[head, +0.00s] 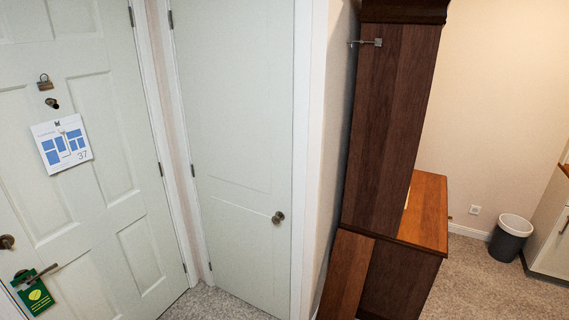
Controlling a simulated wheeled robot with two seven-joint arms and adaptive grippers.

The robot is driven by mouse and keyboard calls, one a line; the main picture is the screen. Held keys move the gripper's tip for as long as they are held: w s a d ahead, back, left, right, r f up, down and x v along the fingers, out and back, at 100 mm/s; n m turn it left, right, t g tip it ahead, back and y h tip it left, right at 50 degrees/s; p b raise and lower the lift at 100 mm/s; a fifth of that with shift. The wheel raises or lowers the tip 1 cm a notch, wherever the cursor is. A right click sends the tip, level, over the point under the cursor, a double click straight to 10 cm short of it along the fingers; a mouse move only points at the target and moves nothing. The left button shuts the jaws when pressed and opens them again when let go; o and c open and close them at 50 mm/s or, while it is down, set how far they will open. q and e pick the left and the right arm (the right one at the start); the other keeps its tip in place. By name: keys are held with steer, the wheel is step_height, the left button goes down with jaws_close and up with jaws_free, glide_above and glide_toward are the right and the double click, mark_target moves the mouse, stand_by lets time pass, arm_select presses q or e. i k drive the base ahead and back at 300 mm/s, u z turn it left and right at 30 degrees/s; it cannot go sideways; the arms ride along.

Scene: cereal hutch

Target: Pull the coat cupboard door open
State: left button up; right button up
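The coat cupboard door appears to be the narrow white panelled door (235,140) in the middle left of the head view. It looks shut in its white frame. Its round dark metal knob (278,217) is on the right side, and its hinges are on the left. Neither of my grippers shows in the view, so nothing is seen touching the door or the knob.
Left is another white door (85,150) with a hanging notice (62,144), lever handle and green tag (36,296). Right of the frame, a dark wooden hutch (385,140) juts out. A bin (510,238) stands far right. Carpet (215,304) before the doors is clear.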

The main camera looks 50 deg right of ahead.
mark_target(235, 58)
steer(key=z, duration=1.65)
steer(key=k, duration=0.25)
steer(key=u, duration=1.8)
steer(key=i, duration=1.65)
steer(key=z, duration=0.95)
steer(key=i, duration=0.7)
steer(key=z, duration=0.65)
